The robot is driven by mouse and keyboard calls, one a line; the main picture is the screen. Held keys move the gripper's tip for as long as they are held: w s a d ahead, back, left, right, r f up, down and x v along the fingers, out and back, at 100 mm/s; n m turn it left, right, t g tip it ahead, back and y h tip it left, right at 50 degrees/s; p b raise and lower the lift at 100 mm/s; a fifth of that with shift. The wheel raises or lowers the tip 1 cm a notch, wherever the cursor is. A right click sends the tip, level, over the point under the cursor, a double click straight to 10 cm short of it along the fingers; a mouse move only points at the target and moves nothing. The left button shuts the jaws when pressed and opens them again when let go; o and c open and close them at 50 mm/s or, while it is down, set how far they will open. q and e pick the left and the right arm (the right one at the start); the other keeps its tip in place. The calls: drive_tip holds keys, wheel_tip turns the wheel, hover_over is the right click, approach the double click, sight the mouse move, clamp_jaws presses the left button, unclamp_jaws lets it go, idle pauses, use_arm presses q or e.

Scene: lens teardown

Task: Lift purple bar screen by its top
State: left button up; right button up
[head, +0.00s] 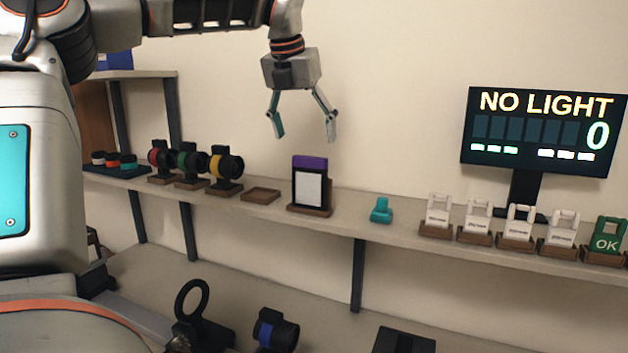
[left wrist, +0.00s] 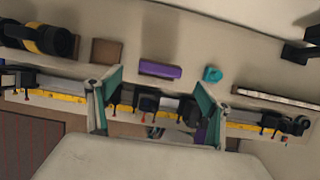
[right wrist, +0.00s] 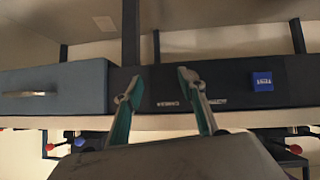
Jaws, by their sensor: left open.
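The purple bar screen (head: 310,185) stands upright in a wooden base on the shelf, a dark frame with a white panel and a purple bar along its top. In the left wrist view its purple top (left wrist: 160,70) is seen from above, between and beyond the fingers. My left gripper (head: 304,138) points down, open and empty, just above the screen's top and apart from it. My right gripper (right wrist: 160,76) shows only in its wrist view, with its fingers apart and nothing between them, before a dark panel with a blue label.
On the shelf (head: 385,228), an empty wooden tray (head: 261,195) and ringed stands (head: 227,165) are left of the screen. A teal block (head: 381,211) and several white cards in bases are to the right. A monitor (head: 543,131) reads NO LIGHT and 0.

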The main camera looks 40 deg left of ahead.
sight(309, 157)
use_arm(q)
drive_tip(key=x, duration=0.7)
drive_tip(key=shift+s+d+f+p, duration=0.1)
drive_tip(key=shift+d+f+p, duration=0.05)
drive_tip(key=shift+f+p, duration=0.2)
drive_tip(key=shift+c, duration=0.3)
drive_tip(key=c, duration=1.5)
drive_tip(key=shift+r, duration=0.15)
